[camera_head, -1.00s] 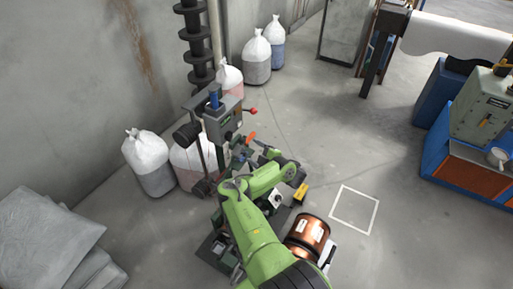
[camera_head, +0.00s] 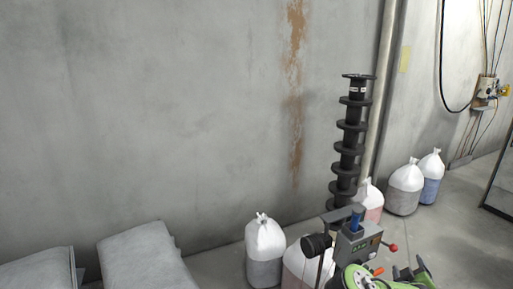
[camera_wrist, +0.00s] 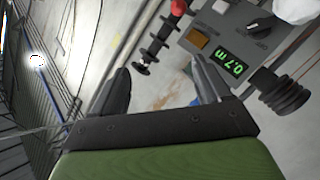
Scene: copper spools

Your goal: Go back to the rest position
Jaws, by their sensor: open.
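My gripper (camera_wrist: 160,76) shows in the wrist view with its two dark fingers spread apart and nothing between them. A grey control box (camera_wrist: 238,50) with a green lit display, a yellow button and a red knob is beyond the right finger; I cannot tell whether they touch. The same machine shows in the head view as a grey box (camera_head: 356,247) with a red-knobbed lever, at the bottom right. Parts of my green arm show beside it at the bottom edge. My gripper cannot be made out in the head view. No copper spool is visible now.
A stack of black spools (camera_head: 349,150) stands by the wall and a pipe. White-topped sacks (camera_head: 265,245) stand near the machine, with more (camera_head: 404,190) at right. Grey slabs or bags (camera_head: 145,262) lie at lower left. Floor is open at right.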

